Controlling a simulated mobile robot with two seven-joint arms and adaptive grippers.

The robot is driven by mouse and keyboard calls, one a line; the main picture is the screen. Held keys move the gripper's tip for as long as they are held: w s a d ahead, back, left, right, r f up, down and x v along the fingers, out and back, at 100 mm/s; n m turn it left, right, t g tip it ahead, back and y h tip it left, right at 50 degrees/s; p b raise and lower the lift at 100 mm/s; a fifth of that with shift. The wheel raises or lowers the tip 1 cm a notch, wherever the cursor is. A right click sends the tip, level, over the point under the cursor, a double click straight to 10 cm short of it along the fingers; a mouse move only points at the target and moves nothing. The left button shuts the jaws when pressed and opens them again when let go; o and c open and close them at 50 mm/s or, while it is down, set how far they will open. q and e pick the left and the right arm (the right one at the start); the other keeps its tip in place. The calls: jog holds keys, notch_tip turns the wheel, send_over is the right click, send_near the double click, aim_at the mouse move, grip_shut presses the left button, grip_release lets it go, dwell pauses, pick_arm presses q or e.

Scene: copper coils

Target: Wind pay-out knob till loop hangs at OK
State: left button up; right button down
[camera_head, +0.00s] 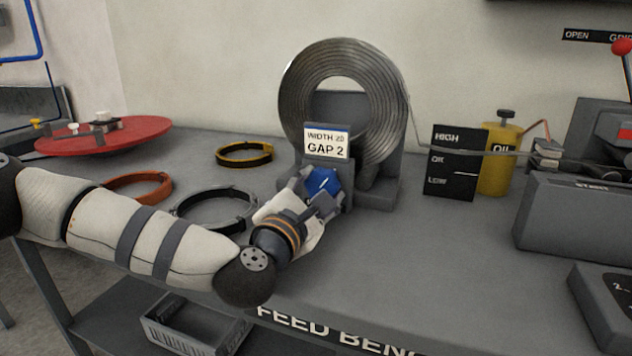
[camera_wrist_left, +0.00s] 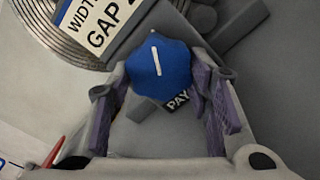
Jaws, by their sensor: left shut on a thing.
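The blue pay-out knob (camera_head: 324,182) is on the front of the coil stand, under a card reading WIDTH 20 GAP 2 (camera_head: 326,144). My left gripper (camera_head: 322,192) is shut on the knob; in the left wrist view its purple pads flank the knob (camera_wrist_left: 160,66), whose white mark is slightly tilted. A PAY label (camera_wrist_left: 178,102) shows partly below it. The metal coil (camera_head: 300,90) stands upright. Its strip (camera_head: 495,153) sags rightwards across the black HIGH/OK/LOW board (camera_head: 450,187), seemingly between the HIGH and OK words. My right gripper is not in view.
A yellow oil can (camera_head: 497,178) stands behind the strip, right of the board. A grey machine (camera_head: 580,215) stands further right. Yellow-black (camera_head: 244,154), orange (camera_head: 137,186) and black (camera_head: 215,208) rings lie left, near a red turntable (camera_head: 100,138). The bench's front middle is clear.

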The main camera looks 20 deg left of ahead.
pick_arm(q)
jog(key=shift+r+m+p, duration=0.25)
jog(key=shift+m+p, duration=0.3)
jog(key=shift+m, duration=0.55)
jog(key=shift+f+m+p, duration=0.15)
jog(key=shift+m+p, duration=0.2)
jog(key=shift+m, duration=0.45)
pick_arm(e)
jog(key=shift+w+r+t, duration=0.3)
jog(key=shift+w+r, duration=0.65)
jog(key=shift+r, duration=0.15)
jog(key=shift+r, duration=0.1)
pick_arm(q)
jog(key=o, duration=1.1)
jog(key=shift+o, duration=0.2)
jog(key=s, duration=1.2)
jog(key=shift+a, duration=0.25)
